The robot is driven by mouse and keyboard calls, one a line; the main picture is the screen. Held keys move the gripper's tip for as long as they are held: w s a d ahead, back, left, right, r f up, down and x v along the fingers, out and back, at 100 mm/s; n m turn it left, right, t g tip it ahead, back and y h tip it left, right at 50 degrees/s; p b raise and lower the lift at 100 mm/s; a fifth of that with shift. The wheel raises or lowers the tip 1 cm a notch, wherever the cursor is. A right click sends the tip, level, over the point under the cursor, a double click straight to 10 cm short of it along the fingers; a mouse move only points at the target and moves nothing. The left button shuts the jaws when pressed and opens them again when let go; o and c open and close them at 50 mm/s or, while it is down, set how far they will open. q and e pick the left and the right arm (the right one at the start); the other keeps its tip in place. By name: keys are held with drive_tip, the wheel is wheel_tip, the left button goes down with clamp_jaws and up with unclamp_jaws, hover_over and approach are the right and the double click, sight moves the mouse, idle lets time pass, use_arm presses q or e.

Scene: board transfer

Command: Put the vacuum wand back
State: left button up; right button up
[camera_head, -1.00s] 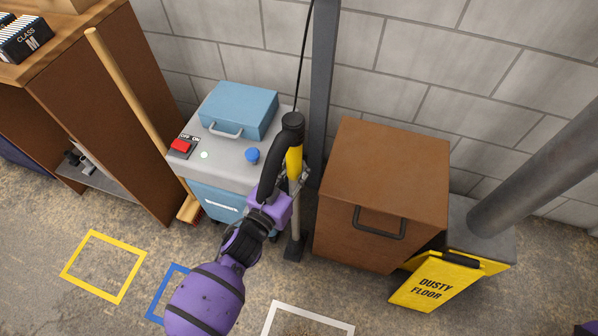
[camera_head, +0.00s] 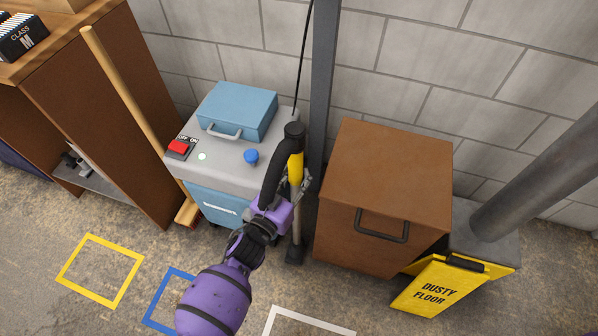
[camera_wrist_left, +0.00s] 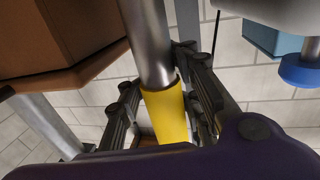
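The vacuum wand (camera_head: 295,168) stands roughly upright just right of the grey and blue vacuum unit (camera_head: 229,162). It has a black curved hose and handle at its top, a yellow sleeve and a metal tube down to a black foot (camera_head: 295,255). My left gripper (camera_head: 298,188) is at the yellow sleeve. In the left wrist view, the fingers (camera_wrist_left: 164,105) lie on both sides of the yellow sleeve (camera_wrist_left: 165,117), closed around it. Whether the foot touches the floor is unclear. My right gripper is out of view.
A brown cabinet (camera_head: 383,190) stands close to the wand's right. A grey post (camera_head: 322,80) rises behind it. A broom (camera_head: 125,100) leans at the left. A yellow sign (camera_head: 432,287) stands at the right. Yellow, blue and white outlines mark the floor in front.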

use_arm(q)
drive_tip(key=o, duration=0.4)
drive_tip(key=shift+c, duration=0.2)
drive_tip(key=shift+s+r, duration=0.1)
drive_tip(key=shift+r, duration=0.1)
drive_tip(key=p+v, duration=0.1)
drive_tip(key=v, duration=1)
drive_tip(key=shift+s+a, duration=0.2)
drive_tip(key=shift+s, duration=0.15)
drive_tip(key=shift+f, duration=0.15)
